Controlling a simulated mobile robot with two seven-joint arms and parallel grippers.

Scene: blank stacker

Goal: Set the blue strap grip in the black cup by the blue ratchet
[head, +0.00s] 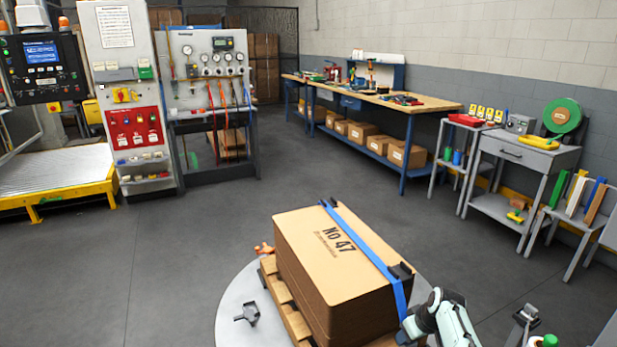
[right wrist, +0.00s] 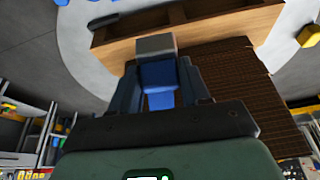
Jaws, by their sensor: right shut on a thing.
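My right gripper (right wrist: 158,66) is shut on a blue piece (right wrist: 158,78), which I take for the blue strap grip. A grey block (right wrist: 156,45) shows just beyond it. In the head view my right gripper (head: 408,330) is low beside the near right side of the brown carton (head: 335,260), partly cut off. A blue strap (head: 365,245) runs over the carton, with a small black piece (head: 401,271) on its top edge. I cannot make out the black cup or the blue ratchet for certain. My left gripper is not in view.
The carton stands on a wooden pallet (head: 285,305) on a round grey turntable (head: 235,325). A dark bracket-like piece (head: 247,313) and an orange piece (head: 264,249) are at the pallet's left. Grey stands and a workbench (head: 430,104) are at the right. The floor between is clear.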

